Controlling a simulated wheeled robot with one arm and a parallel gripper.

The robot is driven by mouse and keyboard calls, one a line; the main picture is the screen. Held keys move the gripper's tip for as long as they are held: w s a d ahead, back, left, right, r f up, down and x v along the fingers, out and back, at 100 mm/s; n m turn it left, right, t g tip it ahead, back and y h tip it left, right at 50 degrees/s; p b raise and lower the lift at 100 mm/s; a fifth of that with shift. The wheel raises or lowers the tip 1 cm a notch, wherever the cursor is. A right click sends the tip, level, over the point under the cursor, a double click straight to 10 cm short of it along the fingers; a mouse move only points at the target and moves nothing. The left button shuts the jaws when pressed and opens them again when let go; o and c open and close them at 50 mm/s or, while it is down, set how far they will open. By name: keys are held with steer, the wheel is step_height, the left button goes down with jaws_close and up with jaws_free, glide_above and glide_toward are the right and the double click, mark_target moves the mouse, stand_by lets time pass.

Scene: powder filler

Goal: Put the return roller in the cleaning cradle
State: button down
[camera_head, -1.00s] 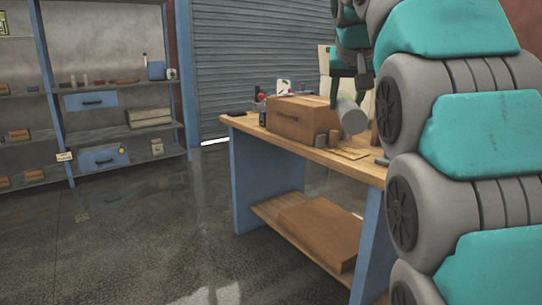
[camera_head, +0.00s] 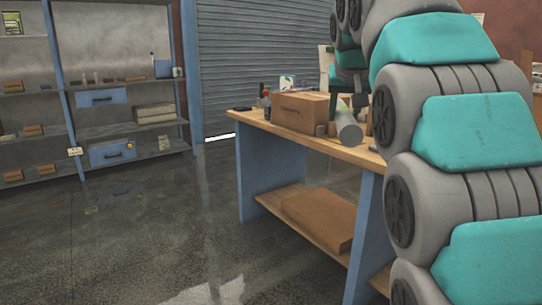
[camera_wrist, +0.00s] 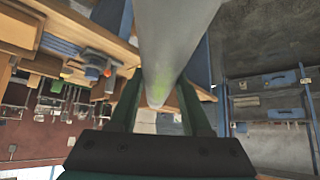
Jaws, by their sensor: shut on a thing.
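The return roller, a plain grey cylinder (camera_head: 349,131), hangs below my gripper (camera_head: 350,100) at the right part of the workbench in the head view. Its lower end overlaps the bench's front edge, and I cannot tell whether it is above the top or in front of it. In the wrist view the roller (camera_wrist: 175,35) runs up from between the two dark green fingers of my gripper (camera_wrist: 160,90), which are shut on it. I cannot make out the cleaning cradle in either view; part of the bench is behind my arm.
The wooden workbench (camera_head: 255,121) has blue legs and a lower shelf with a flat brown box (camera_head: 318,221). A cardboard box (camera_head: 300,112) stands on top, left of the roller, with small items around it. Shelving (camera_head: 60,110) stands at the left. The floor between is clear.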

steer(key=w+d+f, duration=0.1)
steer(key=w+f, duration=0.3)
steer(key=f, duration=0.9)
steer(key=w+d+f, duration=0.1)
steer(key=w+f, duration=0.3)
steer(key=f, duration=0.9)
steer(key=s+a+f, duration=0.1)
steer(key=s+f, duration=0.3)
steer(key=f, duration=0.4)
steer(key=s+a+f+n, duration=0.1)
steer(key=s+f, duration=0.2)
steer(key=f, duration=0.5)
steer(key=s+a+f+y, duration=0.1)
steer(key=s+f, duration=0.3)
steer(key=f, duration=0.3)
steer(key=shift+s+f+n, duration=0.35)
steer(key=shift+f+n, duration=0.05)
